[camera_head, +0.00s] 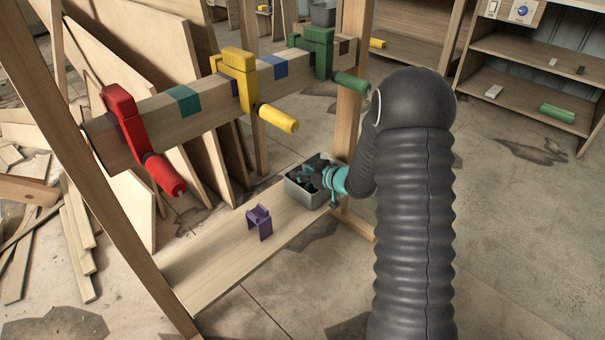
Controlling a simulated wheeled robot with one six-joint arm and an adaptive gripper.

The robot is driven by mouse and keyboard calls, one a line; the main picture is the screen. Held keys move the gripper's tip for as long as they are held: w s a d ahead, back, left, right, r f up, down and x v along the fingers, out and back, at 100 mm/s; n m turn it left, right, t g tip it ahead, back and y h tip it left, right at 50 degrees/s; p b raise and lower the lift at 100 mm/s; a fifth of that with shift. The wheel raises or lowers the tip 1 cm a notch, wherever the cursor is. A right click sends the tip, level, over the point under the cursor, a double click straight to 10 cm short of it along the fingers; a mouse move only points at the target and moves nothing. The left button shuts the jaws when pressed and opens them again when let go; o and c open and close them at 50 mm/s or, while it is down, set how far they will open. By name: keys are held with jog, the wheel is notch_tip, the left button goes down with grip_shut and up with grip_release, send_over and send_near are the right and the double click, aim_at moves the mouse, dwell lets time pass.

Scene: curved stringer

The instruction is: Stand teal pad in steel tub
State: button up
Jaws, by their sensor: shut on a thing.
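The steel tub (296,193) is a small grey open box on the right end of the low wooden board. My dark gripper (318,176) is at the tub's opening, at the end of my arm, which reaches in from the right. It is shut on a teal piece, which I take to be the teal pad (328,181), at the tub's right side. The dark fingers and the tub's dark inside blend together, so I cannot tell whether the pad touches the tub's floor or how upright it is.
A purple bracket (259,221) stands on the board (215,262) left of the tub. Above, a wooden beam (213,112) carries red (128,122), yellow (240,75) and green (318,50) clamps. A wooden post (351,100) rises close behind the tub. Floor at right is open.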

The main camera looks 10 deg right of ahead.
jog(key=shift+f, duration=0.15)
jog(key=o, duration=0.9)
jog(key=shift+c, duration=0.2)
